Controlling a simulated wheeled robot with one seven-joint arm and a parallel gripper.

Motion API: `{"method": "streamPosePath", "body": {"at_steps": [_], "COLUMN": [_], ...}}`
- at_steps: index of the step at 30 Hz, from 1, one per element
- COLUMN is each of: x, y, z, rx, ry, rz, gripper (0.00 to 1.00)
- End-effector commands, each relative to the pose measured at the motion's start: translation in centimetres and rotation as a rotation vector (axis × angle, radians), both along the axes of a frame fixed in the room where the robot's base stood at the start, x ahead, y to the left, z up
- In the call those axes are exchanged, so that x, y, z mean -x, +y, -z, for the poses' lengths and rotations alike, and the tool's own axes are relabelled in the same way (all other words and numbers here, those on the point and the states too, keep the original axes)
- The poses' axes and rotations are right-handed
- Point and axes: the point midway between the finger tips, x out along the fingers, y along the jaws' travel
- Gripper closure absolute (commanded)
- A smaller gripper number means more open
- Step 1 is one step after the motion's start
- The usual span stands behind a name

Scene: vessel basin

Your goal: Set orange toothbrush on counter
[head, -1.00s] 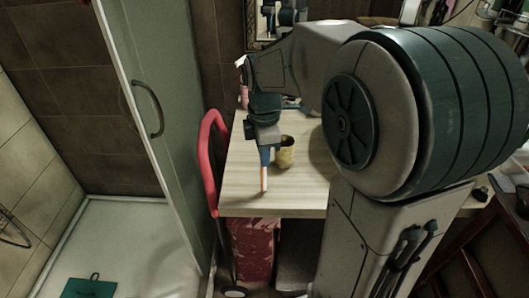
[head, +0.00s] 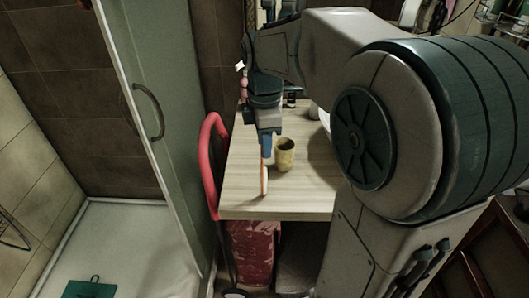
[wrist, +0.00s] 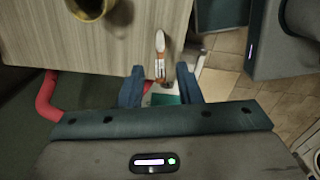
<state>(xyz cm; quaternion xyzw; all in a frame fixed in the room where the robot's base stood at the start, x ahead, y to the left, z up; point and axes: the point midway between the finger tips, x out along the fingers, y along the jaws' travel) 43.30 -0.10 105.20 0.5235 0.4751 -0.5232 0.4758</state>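The orange toothbrush (head: 264,180) is at the front left part of the wooden counter (head: 310,204), left of a yellowish cup (head: 285,155). In the wrist view the orange-and-white toothbrush (wrist: 160,60) shows near the counter edge, in the gap between my fingers. In the wrist view the fingers of my gripper (wrist: 159,88) stand apart, with space on both sides of the toothbrush. Whether the toothbrush lies fully flat cannot be told.
The cup (wrist: 90,5) also shows at the top left of the wrist view. A red curved handle (head: 212,150) stands along the counter's left side, beside the glass shower door (head: 160,130). Bare counter lies around the toothbrush and cup.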

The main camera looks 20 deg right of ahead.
Motion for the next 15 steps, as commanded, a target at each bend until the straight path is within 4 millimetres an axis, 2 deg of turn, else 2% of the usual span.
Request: {"method": "streamPosePath", "body": {"at_steps": [3,7,12,15], "x": [-0.1,0.0,0.0,0.4], "y": [0.0,0.0,0.0,0.0], "z": [-2.8,-5.1,-6.7,-6.8], "rx": [-0.001,0.0,0.0,0.001], "ry": [-0.004,-0.003,0.0,-0.006], "rz": [0.0,0.0,0.002,0.039], "gripper": [0.68,0.68,0.68,0.68]}}
